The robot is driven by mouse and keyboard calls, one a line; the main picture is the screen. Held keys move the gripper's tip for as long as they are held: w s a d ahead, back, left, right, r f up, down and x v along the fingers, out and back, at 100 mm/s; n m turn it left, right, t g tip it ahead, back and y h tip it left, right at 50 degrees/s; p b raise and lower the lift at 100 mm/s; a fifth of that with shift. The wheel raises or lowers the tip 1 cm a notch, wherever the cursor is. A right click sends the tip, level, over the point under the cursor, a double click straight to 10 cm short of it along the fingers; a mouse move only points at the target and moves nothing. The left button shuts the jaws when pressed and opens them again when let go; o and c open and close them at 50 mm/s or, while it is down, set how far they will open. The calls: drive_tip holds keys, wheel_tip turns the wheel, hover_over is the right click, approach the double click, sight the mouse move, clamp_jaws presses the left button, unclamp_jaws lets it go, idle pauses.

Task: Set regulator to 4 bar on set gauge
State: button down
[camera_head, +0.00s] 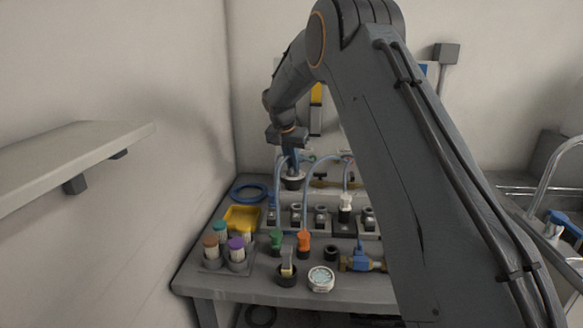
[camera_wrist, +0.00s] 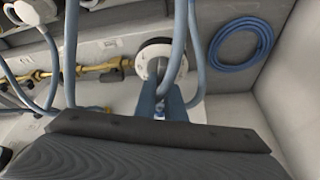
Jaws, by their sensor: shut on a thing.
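My gripper (camera_head: 293,165) reaches down at the back of the bench with its blue fingers shut on the regulator's dark knob. The regulator (camera_head: 293,183) shows as a dark round part with a pale rim, just below the fingertips. In the wrist view my gripper (camera_wrist: 160,103) points at the regulator's white round collar (camera_wrist: 146,66), and the fingers and a blue hose hide much of the knob. A round white-faced gauge (camera_head: 321,278) lies at the bench's front. I cannot read its dial or tell whether it is the set gauge.
Blue hoses (camera_wrist: 70,50) arch close around my gripper. A coiled blue hose (camera_wrist: 240,43) lies beside the regulator, and brass fittings (camera_wrist: 95,74) run on its other side. Colour-capped jars (camera_head: 236,250), a yellow tray (camera_head: 242,217) and a blue-handled valve (camera_head: 361,260) crowd the bench.

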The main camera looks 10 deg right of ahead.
drive_tip(key=shift+a, duration=0.1)
idle(0.4)
drive_tip(key=c, duration=1.8)
unclamp_jaws()
drive_tip(key=shift+a, duration=0.1)
drive_tip(key=shift+c, duration=0.2)
drive_tip(key=b+v, duration=0.1)
drive_tip(key=v, duration=0.6)
drive_tip(key=shift+r+b, duration=0.3)
drive_tip(key=shift+r, duration=0.15)
drive_tip(key=shift+s, duration=0.1)
